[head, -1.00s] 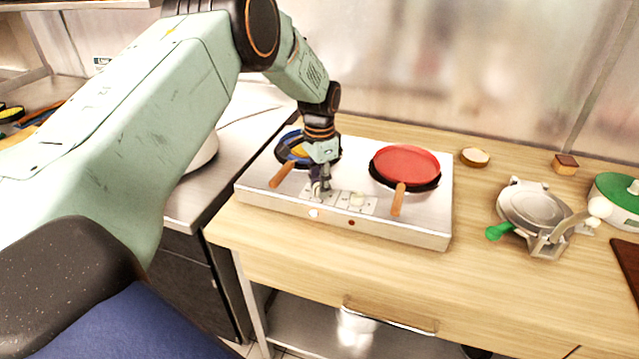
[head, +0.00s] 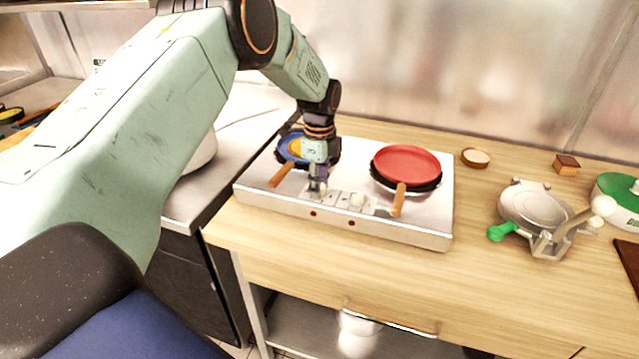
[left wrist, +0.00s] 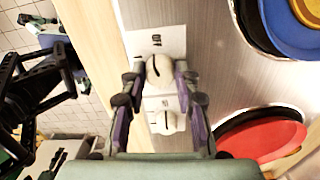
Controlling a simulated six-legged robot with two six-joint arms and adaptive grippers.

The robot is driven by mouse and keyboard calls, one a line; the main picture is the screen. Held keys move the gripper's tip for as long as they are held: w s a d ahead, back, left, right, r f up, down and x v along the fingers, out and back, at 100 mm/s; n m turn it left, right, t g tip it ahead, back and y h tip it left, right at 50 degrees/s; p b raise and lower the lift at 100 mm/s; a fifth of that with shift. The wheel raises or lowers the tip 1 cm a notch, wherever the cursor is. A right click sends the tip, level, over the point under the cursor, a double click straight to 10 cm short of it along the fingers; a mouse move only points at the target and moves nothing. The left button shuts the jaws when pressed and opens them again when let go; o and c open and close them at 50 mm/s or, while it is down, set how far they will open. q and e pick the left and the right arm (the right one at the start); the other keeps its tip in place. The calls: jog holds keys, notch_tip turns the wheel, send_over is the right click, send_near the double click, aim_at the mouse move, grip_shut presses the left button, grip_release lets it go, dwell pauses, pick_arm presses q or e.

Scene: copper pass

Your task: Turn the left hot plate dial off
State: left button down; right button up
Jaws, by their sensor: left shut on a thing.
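The hot plate (head: 255,200) is a white two-burner unit on the wooden counter, with two pale dials on a labelled front panel. My left gripper (head: 317,187) is shut on the left dial (left wrist: 158,70), its fingers on either side of the knob in the left wrist view (left wrist: 157,82). In the head view the gripper mostly hides this dial. The right dial (head: 357,199) is free and also shows in the left wrist view (left wrist: 165,122). The left indicator light (head: 313,213) is dark red, like the right one (head: 351,223). My right gripper is out of view.
A blue pan (head: 291,149) sits on the left burner behind my gripper, its wooden handle (head: 281,174) close by on the left. A red pan (head: 407,165) sits on the right burner. A metal press (head: 533,208) with a green handle stands further right.

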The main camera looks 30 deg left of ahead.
pick_arm(q)
jog(key=shift+s+m, duration=0.1)
jog(key=shift+m, duration=1.5)
jog(key=c, duration=1)
grip_release()
notch_tip(320, 180, up, 12)
jog(key=shift+f, duration=0.1)
